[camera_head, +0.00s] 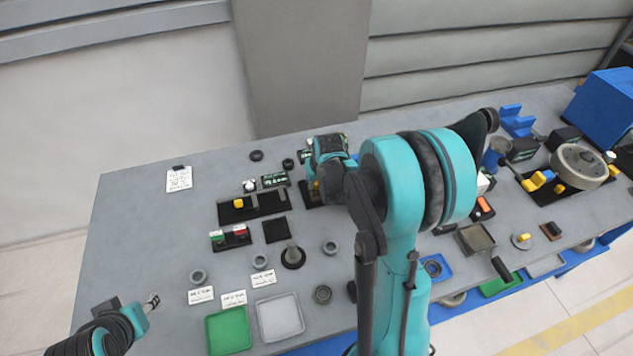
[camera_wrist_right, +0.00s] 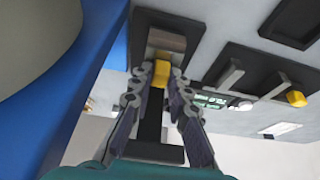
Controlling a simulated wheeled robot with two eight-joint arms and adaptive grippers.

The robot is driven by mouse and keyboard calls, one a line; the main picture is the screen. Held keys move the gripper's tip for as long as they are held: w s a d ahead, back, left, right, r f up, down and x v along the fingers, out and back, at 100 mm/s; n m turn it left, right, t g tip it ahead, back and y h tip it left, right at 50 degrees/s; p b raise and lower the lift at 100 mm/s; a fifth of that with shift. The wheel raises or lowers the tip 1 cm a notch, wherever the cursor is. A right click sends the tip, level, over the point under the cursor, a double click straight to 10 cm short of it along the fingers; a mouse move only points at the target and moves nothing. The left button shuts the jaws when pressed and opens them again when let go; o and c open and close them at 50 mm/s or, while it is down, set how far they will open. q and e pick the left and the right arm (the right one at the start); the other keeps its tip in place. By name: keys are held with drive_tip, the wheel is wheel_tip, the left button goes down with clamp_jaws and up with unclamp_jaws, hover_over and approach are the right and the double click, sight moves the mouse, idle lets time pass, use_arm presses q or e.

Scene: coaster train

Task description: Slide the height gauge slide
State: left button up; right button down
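In the right wrist view a small yellow block (camera_wrist_right: 161,75), which looks like the height gauge's slide, sits by a grey metal piece (camera_wrist_right: 166,41) on a black base (camera_wrist_right: 190,24). My right gripper (camera_wrist_right: 159,77) has one finger on each side of the yellow block; whether both fingers press on it I cannot tell. In the head view my right gripper (camera_head: 316,186) is over the gauge's black base (camera_head: 311,198), and my arm hides much of it. My left gripper (camera_head: 152,300) is low at the left, apart from the gauge; its finger opening is too small to judge.
A black fixture with a yellow knob (camera_head: 238,203) stands left of the gauge; it also shows in the right wrist view (camera_wrist_right: 296,99). A blue surface (camera_wrist_right: 85,80) is close on the left there. Green (camera_head: 228,331) and grey (camera_head: 280,318) trays lie in front.

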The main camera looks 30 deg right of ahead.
sight(316, 183)
drive_tip(key=shift+r+p, duration=1.4)
drive_tip(key=shift+r, duration=0.7)
drive_tip(key=shift+f, duration=0.15)
drive_tip(key=c, duration=1.4)
unclamp_jaws()
drive_tip(key=shift+c, duration=0.2)
drive_tip(key=v, duration=1.2)
drive_tip(key=shift+s, duration=0.1)
